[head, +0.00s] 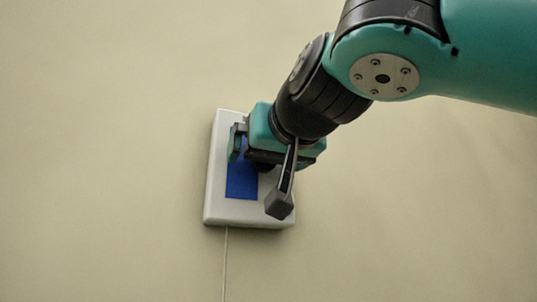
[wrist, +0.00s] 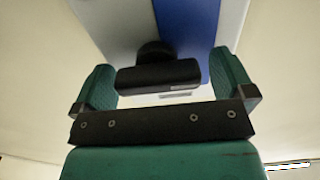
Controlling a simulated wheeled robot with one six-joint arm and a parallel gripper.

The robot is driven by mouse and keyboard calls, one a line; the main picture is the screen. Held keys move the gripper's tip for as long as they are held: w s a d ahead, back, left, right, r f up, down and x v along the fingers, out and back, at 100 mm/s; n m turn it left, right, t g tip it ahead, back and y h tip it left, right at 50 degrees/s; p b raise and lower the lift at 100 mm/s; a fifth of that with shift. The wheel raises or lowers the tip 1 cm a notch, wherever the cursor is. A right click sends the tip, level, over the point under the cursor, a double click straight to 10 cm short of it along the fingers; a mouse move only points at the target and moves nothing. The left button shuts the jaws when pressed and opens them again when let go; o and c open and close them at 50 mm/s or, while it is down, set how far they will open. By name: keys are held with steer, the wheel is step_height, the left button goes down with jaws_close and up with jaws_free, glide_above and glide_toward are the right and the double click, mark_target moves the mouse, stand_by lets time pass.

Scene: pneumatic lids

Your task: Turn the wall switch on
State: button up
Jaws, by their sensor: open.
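The wall switch is a white box (head: 217,205) with a blue panel (head: 242,185) on its face, mounted on the wall. In the wrist view its white face (wrist: 110,25) and blue panel (wrist: 188,35) fill the top. A black lever with a wide bar end (wrist: 158,76) sticks out of the face. My gripper (head: 266,160) is in front of the switch and hides part of it. In the wrist view my gripper (wrist: 163,82) is open, with one finger on each side of the black bar and gaps between. The lever is mostly hidden in the head view.
A thin cord (head: 225,260) runs down the wall from the bottom of the switch box. The beige wall (head: 100,150) around it is bare. My arm comes in from the upper right.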

steer(key=shift+d, duration=0.1)
steer(key=shift+c, duration=1)
steer(key=c, duration=0.6)
